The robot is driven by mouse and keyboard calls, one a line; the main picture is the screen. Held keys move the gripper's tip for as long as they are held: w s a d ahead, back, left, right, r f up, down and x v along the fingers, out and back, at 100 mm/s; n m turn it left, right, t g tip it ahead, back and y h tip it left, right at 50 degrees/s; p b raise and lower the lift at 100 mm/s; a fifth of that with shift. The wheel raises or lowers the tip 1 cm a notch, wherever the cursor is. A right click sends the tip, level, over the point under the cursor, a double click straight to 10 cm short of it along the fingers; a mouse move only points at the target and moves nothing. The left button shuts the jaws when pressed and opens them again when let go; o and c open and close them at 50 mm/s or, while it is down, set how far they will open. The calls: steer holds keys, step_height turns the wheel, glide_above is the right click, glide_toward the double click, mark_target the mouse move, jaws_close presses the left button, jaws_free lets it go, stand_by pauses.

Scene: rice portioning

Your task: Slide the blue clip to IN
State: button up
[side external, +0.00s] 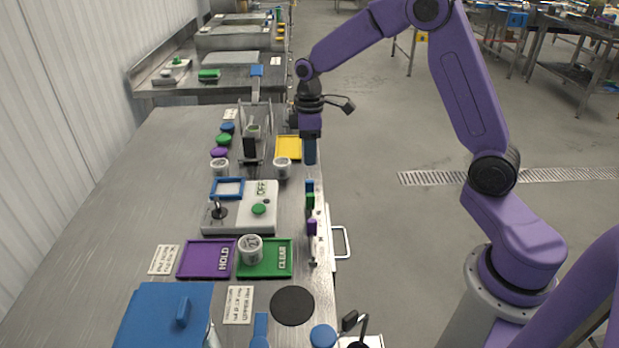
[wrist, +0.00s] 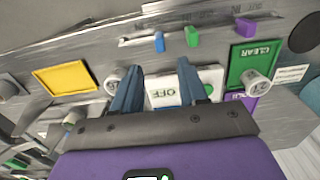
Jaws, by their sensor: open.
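The blue clip (side external: 310,186) sits on a rail along the table's right edge, at the far end of a row with a green clip (side external: 310,201) and a purple clip (side external: 312,227). The wrist view shows the blue clip (wrist: 159,41) left of the green clip (wrist: 192,36) and the purple clip (wrist: 245,27). My gripper (side external: 310,161) is above the table edge, beyond the blue clip in the side view. In the wrist view its two blue fingers (wrist: 160,64) are apart with nothing between them, and the clip appears beyond the tips. No IN marking is readable.
A white OFF panel (side external: 232,222) with a lever and green button lies left of the rail. A yellow tray (side external: 289,141) and a white cup (side external: 282,168) are near my gripper. A purple HOLD tray (side external: 190,262) and green CLEAR tray (side external: 278,270) lie nearer the camera.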

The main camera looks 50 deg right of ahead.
mark_target(309, 181)
step_height(309, 181, down, 9)
steer(key=shift+r, duration=0.1)
stand_by(0.4)
jaws_close()
